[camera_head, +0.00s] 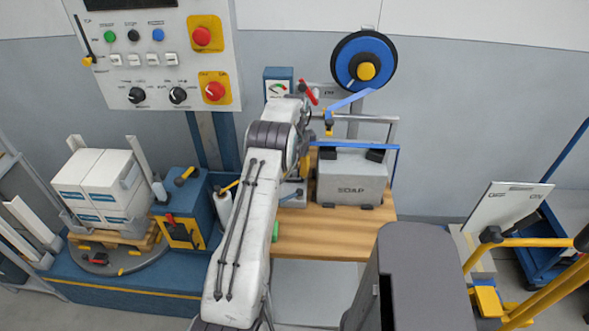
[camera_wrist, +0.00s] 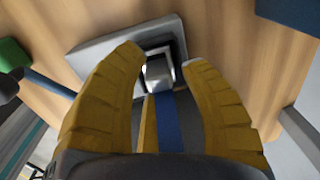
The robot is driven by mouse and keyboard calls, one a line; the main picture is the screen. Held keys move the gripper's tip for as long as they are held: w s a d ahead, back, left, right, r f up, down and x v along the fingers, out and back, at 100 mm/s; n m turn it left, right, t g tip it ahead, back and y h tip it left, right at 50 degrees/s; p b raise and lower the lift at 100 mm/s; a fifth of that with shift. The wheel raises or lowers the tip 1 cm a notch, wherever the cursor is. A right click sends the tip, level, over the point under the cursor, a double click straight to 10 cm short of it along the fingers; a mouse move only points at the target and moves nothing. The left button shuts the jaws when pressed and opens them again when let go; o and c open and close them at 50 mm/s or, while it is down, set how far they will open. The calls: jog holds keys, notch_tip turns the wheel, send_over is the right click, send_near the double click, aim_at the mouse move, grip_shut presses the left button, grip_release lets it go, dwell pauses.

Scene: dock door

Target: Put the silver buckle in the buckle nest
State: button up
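In the wrist view, the silver buckle (camera_wrist: 159,73) shows between the tips of my gripper (camera_wrist: 163,60), with a blue strap (camera_wrist: 167,122) below it in the picture. The yellow fingers are apart, with narrow gaps on both sides of the buckle. In the head view, my arm hides the buckle and most of my gripper.
The wooden bench (camera_head: 320,238) holds a grey case marked STRAP (camera_head: 350,183) right of my arm. A blue strap reel (camera_head: 350,72) hangs above. A green object (camera_wrist: 12,54) lies at the left in the wrist view. A yellow-railed cart (camera_head: 540,242) stands at the right.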

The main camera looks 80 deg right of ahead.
jog(key=shift+r, duration=0.15)
notch_tip(320, 180, up, 12)
jog(key=b, duration=0.1)
jog(key=shift+a, duration=0.25)
dwell(0.4)
